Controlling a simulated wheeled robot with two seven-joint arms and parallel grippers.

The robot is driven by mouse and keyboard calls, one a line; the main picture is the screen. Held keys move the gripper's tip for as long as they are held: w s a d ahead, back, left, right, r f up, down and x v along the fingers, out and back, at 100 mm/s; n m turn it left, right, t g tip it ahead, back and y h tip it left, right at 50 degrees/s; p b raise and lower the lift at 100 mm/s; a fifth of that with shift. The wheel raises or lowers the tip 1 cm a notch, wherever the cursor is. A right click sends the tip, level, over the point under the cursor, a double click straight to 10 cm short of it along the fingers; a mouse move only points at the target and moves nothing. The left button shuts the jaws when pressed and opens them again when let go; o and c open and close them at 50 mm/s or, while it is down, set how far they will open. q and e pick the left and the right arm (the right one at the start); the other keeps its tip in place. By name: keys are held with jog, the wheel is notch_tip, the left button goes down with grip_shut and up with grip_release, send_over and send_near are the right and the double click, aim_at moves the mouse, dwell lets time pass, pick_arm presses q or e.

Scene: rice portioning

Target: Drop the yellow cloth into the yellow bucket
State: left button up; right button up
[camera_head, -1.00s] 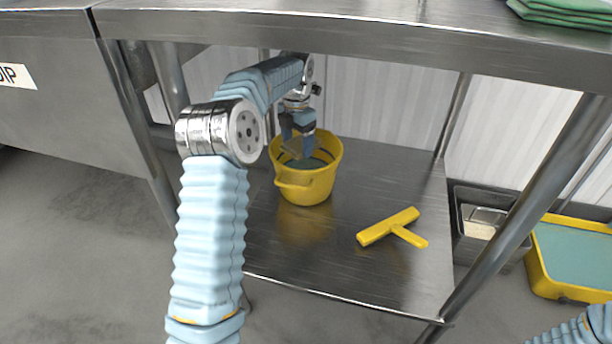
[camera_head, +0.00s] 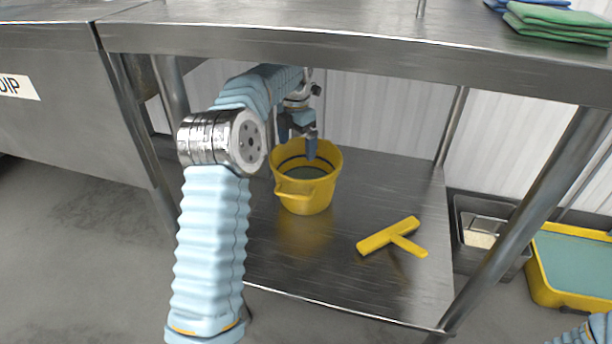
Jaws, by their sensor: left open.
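The yellow bucket (camera_head: 308,198) stands upright on the lower metal shelf, with grey-green liquid visible inside. My left gripper (camera_head: 298,148) is open above the bucket's back rim, fingers pointing down, and nothing shows between them. No yellow cloth can be made out; the bucket's far inside is partly hidden by the fingers and its near inside by the front wall. Only a bit of my right arm shows at the bottom right corner; its gripper is out of view.
A yellow squeegee (camera_head: 390,238) lies on the shelf (camera_head: 350,290) right of the bucket. Folded green cloths (camera_head: 560,22) lie on the upper table top (camera_head: 300,25). A yellow tub (camera_head: 570,262) and a metal container (camera_head: 482,228) are at the right, beyond a table leg.

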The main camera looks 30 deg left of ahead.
pick_arm(q)
notch_tip(320, 180, up, 8)
jog(key=p, duration=0.2)
jog(key=shift+r+p, duration=0.25)
jog(key=shift+p, duration=0.05)
